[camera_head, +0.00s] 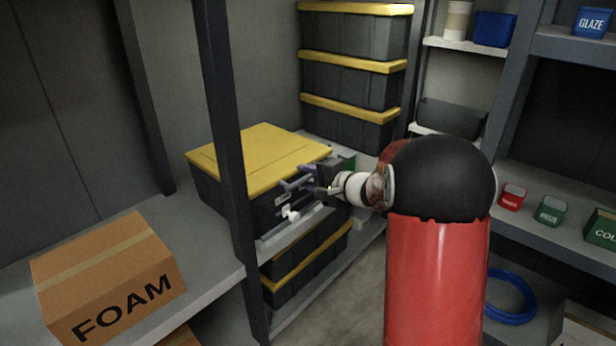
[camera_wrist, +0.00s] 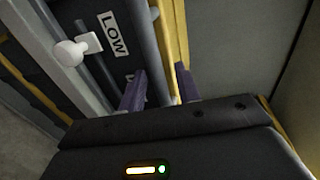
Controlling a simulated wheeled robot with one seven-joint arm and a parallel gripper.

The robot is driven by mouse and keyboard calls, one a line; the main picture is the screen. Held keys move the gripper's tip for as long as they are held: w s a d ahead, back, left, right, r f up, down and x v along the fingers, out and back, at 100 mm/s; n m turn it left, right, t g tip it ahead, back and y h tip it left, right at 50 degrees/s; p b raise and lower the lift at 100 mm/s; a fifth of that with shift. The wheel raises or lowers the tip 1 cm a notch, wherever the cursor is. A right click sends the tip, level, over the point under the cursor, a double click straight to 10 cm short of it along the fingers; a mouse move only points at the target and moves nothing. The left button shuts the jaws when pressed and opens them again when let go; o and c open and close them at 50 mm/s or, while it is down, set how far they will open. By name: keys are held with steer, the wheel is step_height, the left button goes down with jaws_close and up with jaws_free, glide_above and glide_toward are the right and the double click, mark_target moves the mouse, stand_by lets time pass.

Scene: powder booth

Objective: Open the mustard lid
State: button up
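The mustard lid (camera_head: 258,155) lies flat and closed on a dark bin (camera_head: 207,188) on the shelf behind the left post. In the wrist view the lid's edge (camera_wrist: 172,45) runs down between my fingers. My gripper (camera_head: 297,178) is at the bin's front, by the lid's right front edge. Its two purple fingers (camera_wrist: 160,88) stand apart, one on the bin-wall side and one on the lid's top side. A gap shows between the lid edge and the wall-side finger. The fingers' exact contact with the lid is unclear.
A white knob (camera_head: 290,213) sticks out below the gripper; the wrist view shows it near a LOW label (camera_wrist: 112,33). A dark post (camera_head: 222,120) crosses before the lid. Yellow-lidded bins (camera_head: 350,80) stand behind. A FOAM box (camera_head: 108,275) sits at lower left.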

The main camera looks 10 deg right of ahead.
steer(key=shift+c, duration=0.3)
jaws_close()
steer(key=shift+r, duration=0.1)
